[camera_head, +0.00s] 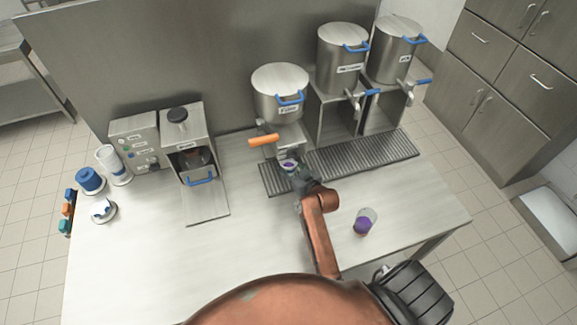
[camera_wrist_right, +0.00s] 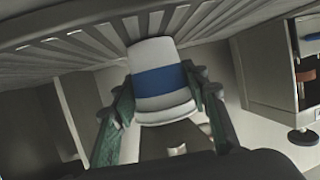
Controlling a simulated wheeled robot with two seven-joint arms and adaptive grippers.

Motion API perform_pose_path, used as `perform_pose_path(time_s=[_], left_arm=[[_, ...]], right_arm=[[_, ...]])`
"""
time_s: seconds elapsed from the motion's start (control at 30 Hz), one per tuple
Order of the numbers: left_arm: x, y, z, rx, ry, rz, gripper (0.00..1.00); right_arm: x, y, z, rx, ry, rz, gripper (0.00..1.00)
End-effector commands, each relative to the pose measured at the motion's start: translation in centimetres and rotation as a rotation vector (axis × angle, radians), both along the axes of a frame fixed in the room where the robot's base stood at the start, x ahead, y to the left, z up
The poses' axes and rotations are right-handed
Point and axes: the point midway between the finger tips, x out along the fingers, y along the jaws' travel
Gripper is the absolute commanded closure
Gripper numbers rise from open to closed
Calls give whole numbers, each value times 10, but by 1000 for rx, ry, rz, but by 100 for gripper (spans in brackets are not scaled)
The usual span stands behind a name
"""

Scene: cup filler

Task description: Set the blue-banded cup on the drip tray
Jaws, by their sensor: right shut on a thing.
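The blue-banded cup (camera_wrist_right: 158,82) is white with a broad blue band. It sits between the fingers of my right gripper (camera_wrist_right: 162,108), which is shut on it. In the head view the right gripper (camera_head: 296,174) is at the left end of the slatted drip tray (camera_head: 350,158), below the leftmost pot's tap. The cup (camera_head: 287,163) shows there only as a small pale rim with purple inside. In the wrist view the cup's far end overlaps the tray's slats; I cannot tell whether it touches them. My left gripper is not in view.
A leftmost pot (camera_head: 279,92) with an orange tap handle (camera_head: 264,140) stands just above the gripper. A clear cup with purple contents (camera_head: 363,222) stands on the right of the counter. A machine (camera_head: 187,150) stands on the left. The front counter is mostly clear.

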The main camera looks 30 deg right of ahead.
Motion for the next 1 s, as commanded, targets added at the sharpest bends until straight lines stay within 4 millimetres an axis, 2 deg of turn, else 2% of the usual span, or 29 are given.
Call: perform_pose_path(time_s=[0.23,0.27,0.5,0.83,1.0], left_arm=[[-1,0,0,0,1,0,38],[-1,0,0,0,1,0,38],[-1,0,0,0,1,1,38],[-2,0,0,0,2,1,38],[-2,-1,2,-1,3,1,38]], right_arm=[[0,0,-3,-1,0,0,87],[0,0,-2,-1,-1,0,56],[0,0,-2,0,0,0,41],[-1,0,2,0,-1,0,41],[-24,0,8,-1,1,-1,41]])
